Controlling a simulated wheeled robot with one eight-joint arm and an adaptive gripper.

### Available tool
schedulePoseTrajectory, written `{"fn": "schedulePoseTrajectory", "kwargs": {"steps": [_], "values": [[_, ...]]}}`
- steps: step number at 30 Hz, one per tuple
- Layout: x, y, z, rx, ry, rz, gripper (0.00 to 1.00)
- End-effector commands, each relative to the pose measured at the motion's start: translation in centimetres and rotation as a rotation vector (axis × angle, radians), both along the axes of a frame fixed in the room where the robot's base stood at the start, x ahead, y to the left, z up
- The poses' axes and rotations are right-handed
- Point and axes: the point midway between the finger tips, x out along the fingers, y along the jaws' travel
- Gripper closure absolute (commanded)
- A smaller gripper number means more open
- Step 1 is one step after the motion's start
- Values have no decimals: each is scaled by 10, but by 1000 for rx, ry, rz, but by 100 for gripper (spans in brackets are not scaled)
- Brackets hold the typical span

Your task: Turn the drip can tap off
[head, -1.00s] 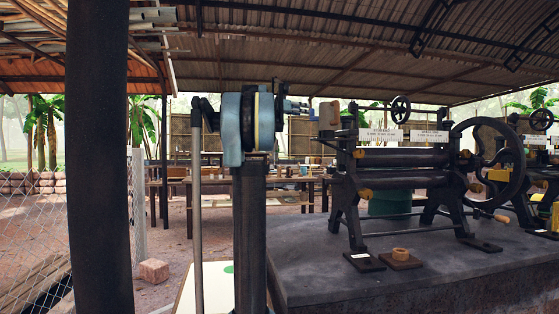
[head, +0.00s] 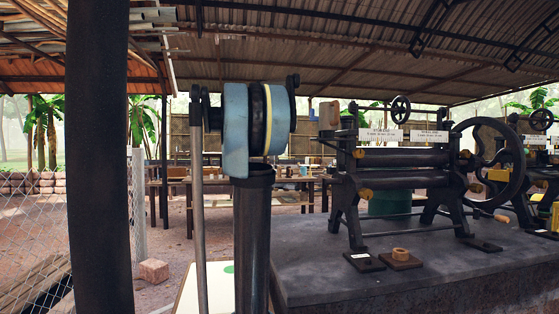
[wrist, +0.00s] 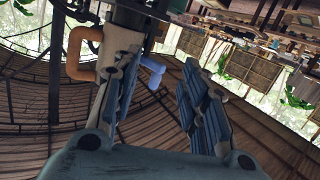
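In the wrist view, a pale can (wrist: 117,40) with an orange handle (wrist: 80,52) appears at the upper left. A small lavender tap-like piece (wrist: 151,70) sticks out from its right side. My gripper (wrist: 163,63) is open, with its two ribbed fingers spread. The lavender piece shows between the fingers, nearer the left one, which overlaps the can in the picture. I cannot tell whether any finger touches it. In the head view, the brownish can (head: 329,115) stands above the near end of the roller machine. My arm hides the gripper there.
The black roller machine (head: 405,165) stands on a dark slab (head: 400,270), with a large handwheel (head: 490,165) at its right. A dark post (head: 97,150) stands at the left.

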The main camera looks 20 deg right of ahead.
Motion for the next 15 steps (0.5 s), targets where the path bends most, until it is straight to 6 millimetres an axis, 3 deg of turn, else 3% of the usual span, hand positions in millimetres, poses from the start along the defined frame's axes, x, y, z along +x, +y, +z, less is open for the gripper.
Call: {"fn": "schedulePoseTrajectory", "kwargs": {"steps": [15], "values": [[-36, 27, -70, 118, 130, 33, 60]]}}
